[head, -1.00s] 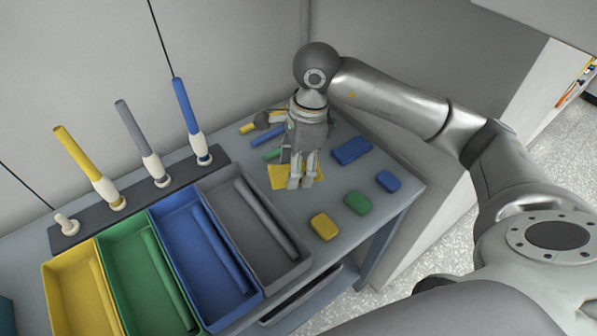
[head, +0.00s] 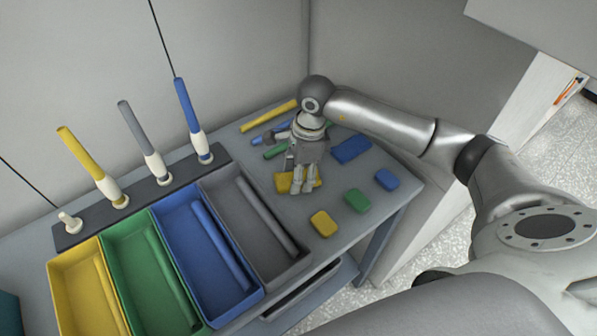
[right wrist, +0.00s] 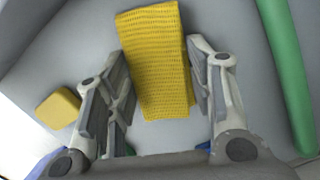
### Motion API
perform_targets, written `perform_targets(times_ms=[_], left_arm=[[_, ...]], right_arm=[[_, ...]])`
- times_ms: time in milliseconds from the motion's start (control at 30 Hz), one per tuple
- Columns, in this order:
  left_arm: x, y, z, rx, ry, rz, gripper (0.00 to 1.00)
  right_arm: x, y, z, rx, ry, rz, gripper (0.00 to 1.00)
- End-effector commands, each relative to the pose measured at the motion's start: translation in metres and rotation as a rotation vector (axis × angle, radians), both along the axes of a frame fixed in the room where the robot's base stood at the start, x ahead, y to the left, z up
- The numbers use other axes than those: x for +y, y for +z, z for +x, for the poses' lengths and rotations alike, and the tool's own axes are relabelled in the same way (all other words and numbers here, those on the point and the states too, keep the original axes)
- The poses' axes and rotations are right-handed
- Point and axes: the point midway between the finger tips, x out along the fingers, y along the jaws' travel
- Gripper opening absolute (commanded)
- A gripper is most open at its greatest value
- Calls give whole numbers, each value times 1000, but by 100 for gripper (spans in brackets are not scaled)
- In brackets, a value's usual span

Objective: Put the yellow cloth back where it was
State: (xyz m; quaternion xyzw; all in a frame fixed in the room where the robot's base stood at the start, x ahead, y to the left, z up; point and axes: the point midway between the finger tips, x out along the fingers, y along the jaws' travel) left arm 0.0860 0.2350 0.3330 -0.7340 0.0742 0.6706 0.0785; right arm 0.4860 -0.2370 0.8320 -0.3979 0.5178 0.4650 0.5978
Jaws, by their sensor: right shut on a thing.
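The yellow cloth (head: 283,184) is a flat, ribbed rectangle at the middle of the table, partly hidden behind my right gripper (head: 303,189) in the head view. The right wrist view shows the cloth (right wrist: 155,50) between the two fingers of my right gripper (right wrist: 160,75), one finger along each long side. The gripper is shut on it. I cannot tell whether the cloth touches the table or is slightly above it. My left gripper is in no view.
A green rod (right wrist: 285,70) lies beside the cloth.

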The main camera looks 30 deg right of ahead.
Motion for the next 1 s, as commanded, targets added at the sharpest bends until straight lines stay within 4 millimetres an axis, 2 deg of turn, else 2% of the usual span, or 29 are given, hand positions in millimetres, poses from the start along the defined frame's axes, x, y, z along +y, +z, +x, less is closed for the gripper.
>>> perform_targets(times_ms=[67, 100, 233, 567, 700, 767, 1000], left_arm=[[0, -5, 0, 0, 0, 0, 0], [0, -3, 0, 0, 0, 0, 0], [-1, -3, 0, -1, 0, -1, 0], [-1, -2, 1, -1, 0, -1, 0], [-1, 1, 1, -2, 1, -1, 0], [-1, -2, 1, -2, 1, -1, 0], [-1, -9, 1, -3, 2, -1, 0]], right_arm=[[0, -4, 0, 0, 0, 0, 27], [0, -3, 0, 0, 0, 0, 53], [0, -3, 0, 0, 0, 0, 70], [0, -2, 0, 0, 0, 0, 71], [-1, 5, 0, -2, 0, 0, 71], [-2, 14, 1, -5, 0, 1, 71], [-10, 67, 0, -6, 0, -1, 71]])
